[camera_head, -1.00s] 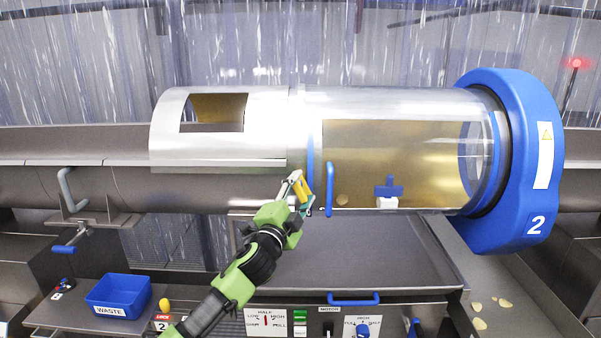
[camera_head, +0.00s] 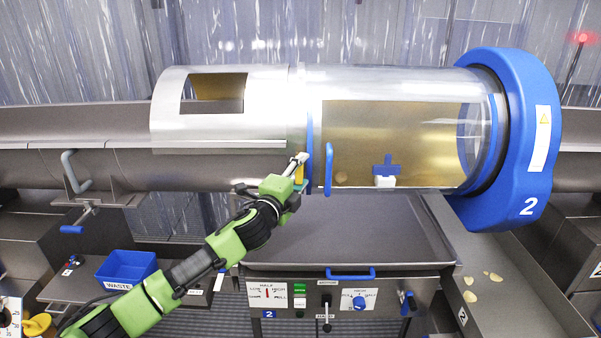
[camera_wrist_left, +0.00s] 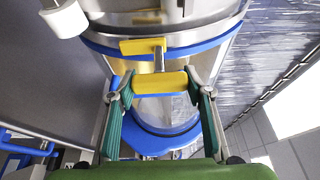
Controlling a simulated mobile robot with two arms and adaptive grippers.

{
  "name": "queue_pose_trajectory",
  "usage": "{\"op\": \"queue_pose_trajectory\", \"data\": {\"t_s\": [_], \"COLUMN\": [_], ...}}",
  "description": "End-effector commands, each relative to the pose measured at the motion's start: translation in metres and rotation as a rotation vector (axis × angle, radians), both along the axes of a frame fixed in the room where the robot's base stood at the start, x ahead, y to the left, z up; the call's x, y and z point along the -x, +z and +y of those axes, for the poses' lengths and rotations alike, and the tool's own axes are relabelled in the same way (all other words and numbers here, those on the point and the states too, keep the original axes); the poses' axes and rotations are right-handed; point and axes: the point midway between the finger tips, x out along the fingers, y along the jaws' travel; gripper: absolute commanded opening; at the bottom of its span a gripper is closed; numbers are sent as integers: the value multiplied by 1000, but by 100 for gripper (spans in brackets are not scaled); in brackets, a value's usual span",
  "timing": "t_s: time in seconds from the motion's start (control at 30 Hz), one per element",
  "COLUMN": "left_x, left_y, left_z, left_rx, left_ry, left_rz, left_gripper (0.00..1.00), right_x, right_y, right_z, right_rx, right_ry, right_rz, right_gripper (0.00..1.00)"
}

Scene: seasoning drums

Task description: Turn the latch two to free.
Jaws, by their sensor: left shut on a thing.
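The drum (camera_head: 390,85) is a clear cylinder with a blue ring at its right end marked 2. A yellow latch handle (camera_head: 299,174) shows at the drum's lower left edge, mostly hidden by my left gripper (camera_head: 298,163). In the left wrist view, the yellow bar (camera_wrist_left: 160,82) lies between the green-padded fingers of my left gripper (camera_wrist_left: 160,92), which is shut on it. A stem joins this bar to a second yellow piece (camera_wrist_left: 140,46) against the blue rim. My right gripper is out of view.
A blue vertical handle (camera_head: 328,168) stands just right of the latch. Below are a steel tray (camera_head: 340,235) and a control panel with a blue knob (camera_head: 360,302). A blue WASTE bin (camera_head: 125,270) sits at the lower left.

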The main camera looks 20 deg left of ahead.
Motion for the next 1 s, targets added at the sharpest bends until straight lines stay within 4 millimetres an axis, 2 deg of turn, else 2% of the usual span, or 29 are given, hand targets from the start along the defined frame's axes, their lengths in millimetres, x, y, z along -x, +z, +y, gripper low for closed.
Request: {"op": "queue_pose_trajectory", "data": {"t_s": [0.27,0.3,0.33,0.37,0.77,0.87,1.0], "left_x": [0,0,0,0,3,11,32], "left_y": [-2,-2,-2,-2,-1,-1,-2], "left_z": [-1,-1,-1,-1,0,1,3], "left_rx": [-4,-4,-4,-3,-1,-1,-2], "left_ry": [-1,-1,-1,-1,0,-1,-1], "left_rz": [3,3,3,3,1,1,2], "left_gripper": [25,54,62,64,64,64,64], "right_x": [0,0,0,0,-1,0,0], "right_y": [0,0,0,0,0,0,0], "right_z": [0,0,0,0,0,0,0], "right_rx": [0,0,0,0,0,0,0], "right_ry": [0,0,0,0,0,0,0], "right_rz": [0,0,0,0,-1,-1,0], "right_gripper": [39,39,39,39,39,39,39]}}
